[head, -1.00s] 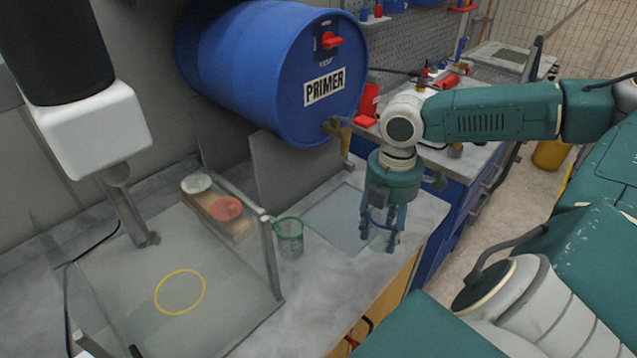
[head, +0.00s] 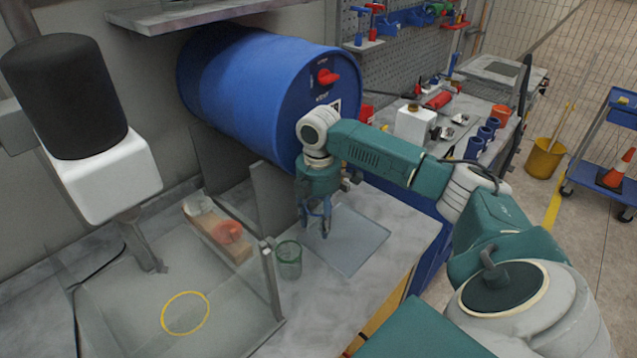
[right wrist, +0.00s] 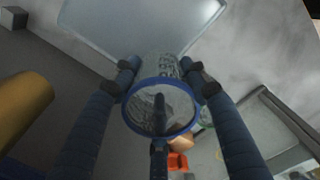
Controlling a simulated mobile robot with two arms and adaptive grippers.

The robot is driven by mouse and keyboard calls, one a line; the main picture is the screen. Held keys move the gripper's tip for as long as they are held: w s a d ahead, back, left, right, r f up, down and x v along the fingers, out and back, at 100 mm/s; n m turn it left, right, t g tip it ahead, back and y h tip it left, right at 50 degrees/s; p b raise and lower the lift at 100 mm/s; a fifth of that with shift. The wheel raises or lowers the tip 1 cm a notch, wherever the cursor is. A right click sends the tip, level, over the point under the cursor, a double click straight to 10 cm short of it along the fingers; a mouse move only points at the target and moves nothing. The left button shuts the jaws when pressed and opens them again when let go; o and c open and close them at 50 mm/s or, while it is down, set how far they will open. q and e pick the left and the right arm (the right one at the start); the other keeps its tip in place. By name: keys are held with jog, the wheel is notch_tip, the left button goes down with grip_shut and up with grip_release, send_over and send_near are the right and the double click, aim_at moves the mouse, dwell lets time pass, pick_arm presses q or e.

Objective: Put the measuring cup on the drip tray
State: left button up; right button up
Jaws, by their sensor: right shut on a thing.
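The measuring cup (right wrist: 160,108) is clear with a blue rim and printed marks. In the right wrist view it sits between the fingers of my right gripper (right wrist: 160,75), which is shut on it. In the head view my right gripper (head: 317,228) points down by the left edge of the drip tray, and the clear cup barely shows there. The drip tray (head: 358,243) is a flat grey-blue rectangle on the bench; it also shows at the top of the right wrist view (right wrist: 140,22). The cup's height above the bench cannot be told. My left gripper is not in view.
A green-rimmed clear cup (head: 288,260) stands just left of the gripper, beside a clear-walled enclosure (head: 272,285). A blue primer drum (head: 255,85) hangs behind my right arm. The bench (head: 335,295) in front of the tray is clear.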

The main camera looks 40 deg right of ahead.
aim_at(319, 245)
jog(key=shift+s+d+f, duration=0.1)
jog(key=shift+s+f, duration=0.2)
jog(key=shift+f, duration=0.45)
notch_tip(319, 245, down, 4)
jog(key=shift+r+p, duration=0.1)
jog(key=shift+p, duration=0.95)
jog(key=shift+w+f+p, duration=0.2)
jog(key=shift+f+p, duration=0.05)
jog(key=shift+p, duration=0.05)
jog(key=shift+f, duration=0.15)
jog(key=o, duration=1.1)
jog(key=shift+f, duration=0.15)
jog(key=shift+o, duration=0.2)
